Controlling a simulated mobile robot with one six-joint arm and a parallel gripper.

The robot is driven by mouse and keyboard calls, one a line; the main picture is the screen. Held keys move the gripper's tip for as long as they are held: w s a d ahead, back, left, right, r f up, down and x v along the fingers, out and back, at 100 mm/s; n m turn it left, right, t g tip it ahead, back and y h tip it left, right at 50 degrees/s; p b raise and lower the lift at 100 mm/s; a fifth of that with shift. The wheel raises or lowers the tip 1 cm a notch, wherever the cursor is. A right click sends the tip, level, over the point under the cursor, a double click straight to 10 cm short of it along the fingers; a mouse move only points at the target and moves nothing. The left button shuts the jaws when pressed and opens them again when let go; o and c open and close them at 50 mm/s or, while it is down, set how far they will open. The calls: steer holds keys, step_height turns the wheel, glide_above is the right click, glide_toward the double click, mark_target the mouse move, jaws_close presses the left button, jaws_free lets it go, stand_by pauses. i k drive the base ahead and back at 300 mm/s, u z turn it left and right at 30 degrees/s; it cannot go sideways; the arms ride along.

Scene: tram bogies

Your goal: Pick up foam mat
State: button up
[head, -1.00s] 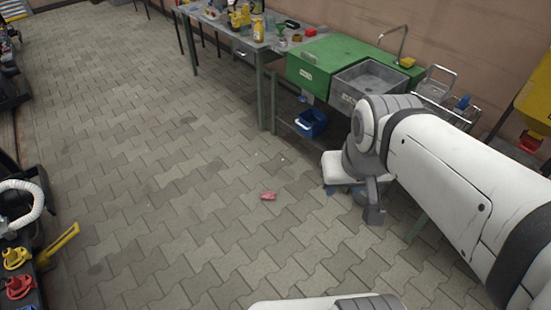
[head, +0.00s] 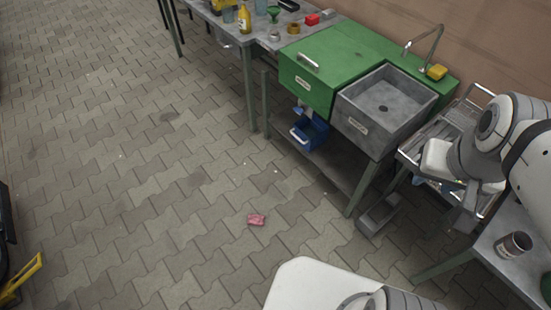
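I cannot clearly make out a foam mat in the head view. A small pinkish-red piece (head: 256,219) lies flat on the paved floor near the middle; I cannot tell whether it is foam. My arm comes in at the right edge, and the end of it with my gripper (head: 468,197) is over the metal trolley, well to the right of the pink piece. The fingers are too small and turned away to tell whether they are open or shut.
A green cabinet (head: 308,88) with a grey sink (head: 385,118) stands against the wall. A blue crate (head: 310,133) sits on its lower shelf. A grey workbench (head: 235,33) is behind. A dark cup (head: 513,244) stands on a table at right.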

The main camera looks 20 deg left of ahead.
mark_target(253, 219)
steer(key=u, duration=0.3)
steer(key=i, duration=0.95)
steer(key=u, duration=0.65)
